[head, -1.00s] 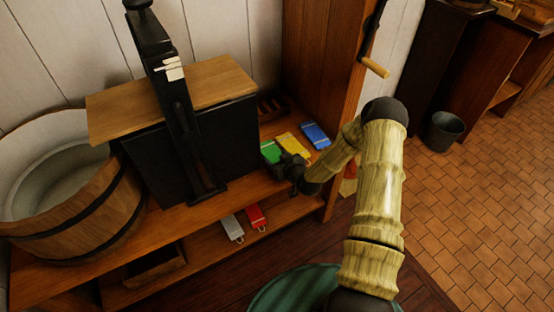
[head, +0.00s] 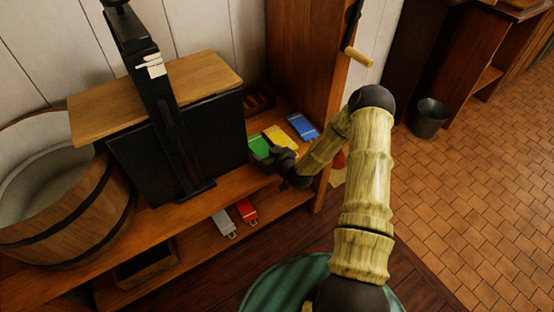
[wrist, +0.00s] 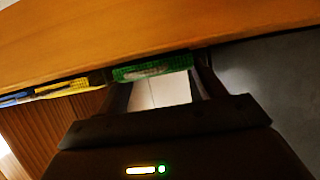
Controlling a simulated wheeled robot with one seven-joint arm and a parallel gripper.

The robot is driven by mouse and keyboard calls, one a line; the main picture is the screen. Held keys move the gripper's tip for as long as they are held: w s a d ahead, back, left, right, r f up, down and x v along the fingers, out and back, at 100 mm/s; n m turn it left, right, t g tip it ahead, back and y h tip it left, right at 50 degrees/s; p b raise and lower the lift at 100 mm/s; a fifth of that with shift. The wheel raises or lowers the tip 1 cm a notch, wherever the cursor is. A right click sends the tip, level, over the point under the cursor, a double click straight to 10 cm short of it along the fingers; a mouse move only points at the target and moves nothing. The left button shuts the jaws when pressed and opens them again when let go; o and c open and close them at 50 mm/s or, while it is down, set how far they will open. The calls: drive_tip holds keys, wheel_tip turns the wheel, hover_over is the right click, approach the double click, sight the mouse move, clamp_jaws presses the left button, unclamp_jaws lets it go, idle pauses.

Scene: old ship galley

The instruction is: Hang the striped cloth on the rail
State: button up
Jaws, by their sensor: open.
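I cannot make out a striped cloth or a rail for certain. A small red and tan patch (head: 338,168) shows behind my arm by the cabinet's end; I cannot tell what it is. My gripper (head: 272,160) is open at the shelf's right part, close to a flat green item (head: 258,145). In the wrist view the green item's edge (wrist: 150,70) shows at the open fingertips (wrist: 158,82), not visibly gripped. A yellow item (head: 279,138) and a blue one (head: 302,126) lie beside it; both also show in the wrist view, left of the fingers.
A red item (head: 246,211) and a grey one (head: 223,223) lie on the lower shelf. A black press-like stand (head: 165,110) and a wooden tub (head: 60,215) are left. A wooden post (head: 305,70) rises behind. A bucket (head: 430,118) stands on the open tiled floor.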

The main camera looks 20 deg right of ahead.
drive_tip(key=v, duration=1)
drive_tip(key=shift+s+r+p, duration=0.2)
drive_tip(key=shift+s+p, duration=0.1)
drive_tip(key=shift+s, duration=0.05)
drive_tip(key=s+a+r+m+g+h, duration=0.1)
drive_tip(key=s+r+g+h, duration=0.1)
drive_tip(key=s+r+g, duration=0.3)
drive_tip(key=s+a+r+m+g+h, duration=0.1)
drive_tip(key=s+r+g, duration=0.4)
drive_tip(key=s+r, duration=0.8)
drive_tip(key=shift+s+a+r+m+h, duration=0.4)
drive_tip(key=shift+m+h, duration=0.2)
drive_tip(key=shift+m, duration=0.2)
